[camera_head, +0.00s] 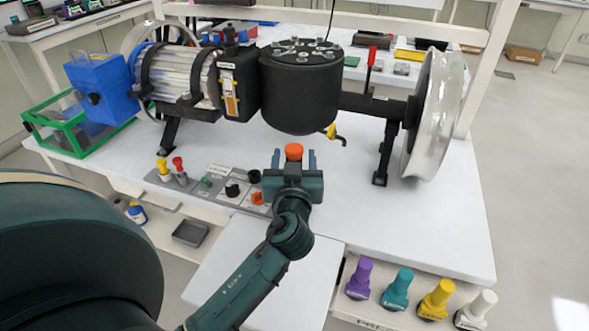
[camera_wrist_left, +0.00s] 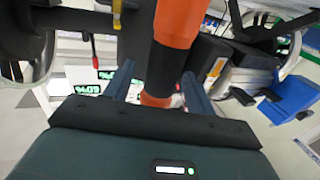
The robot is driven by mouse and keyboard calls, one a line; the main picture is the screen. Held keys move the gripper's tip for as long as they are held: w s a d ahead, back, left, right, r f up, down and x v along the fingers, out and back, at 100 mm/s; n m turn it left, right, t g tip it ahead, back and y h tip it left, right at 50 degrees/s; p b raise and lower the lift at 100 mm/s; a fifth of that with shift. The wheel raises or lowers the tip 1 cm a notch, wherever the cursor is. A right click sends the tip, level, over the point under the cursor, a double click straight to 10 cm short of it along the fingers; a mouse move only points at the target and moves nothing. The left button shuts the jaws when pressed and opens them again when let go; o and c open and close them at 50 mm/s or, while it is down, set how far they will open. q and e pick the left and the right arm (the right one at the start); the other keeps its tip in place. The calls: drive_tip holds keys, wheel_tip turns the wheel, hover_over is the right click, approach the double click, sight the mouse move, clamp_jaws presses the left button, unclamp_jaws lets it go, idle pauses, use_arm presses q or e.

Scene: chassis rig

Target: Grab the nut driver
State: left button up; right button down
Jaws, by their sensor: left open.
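The nut driver, which I take to be the upright orange-and-black tool, shows its orange top (camera_head: 294,151) in the head view, at the tips of my left gripper (camera_head: 294,162). In the left wrist view its thick orange-and-black body (camera_wrist_left: 176,45) runs down from the top edge into the gap between the fingers. My left gripper (camera_wrist_left: 157,85) is open, with one finger on each side of the tool. I cannot tell whether either finger touches it. The tool's lower part is hidden by the gripper in the head view. My right gripper is not in view.
A chassis rig with a black drum (camera_head: 300,95) and a wheel (camera_head: 435,115) stands just behind the gripper. A grey holder panel (camera_head: 215,188) with small tools lies to the left. Several coloured handles, including a purple one (camera_head: 359,279), stand at the front right. The white tabletop (camera_head: 420,220) is clear at right.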

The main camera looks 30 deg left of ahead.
use_arm(q)
drive_tip(key=shift+w+a, duration=0.1)
clamp_jaws()
idle(0.7)
drive_tip(key=shift+r, duration=0.15)
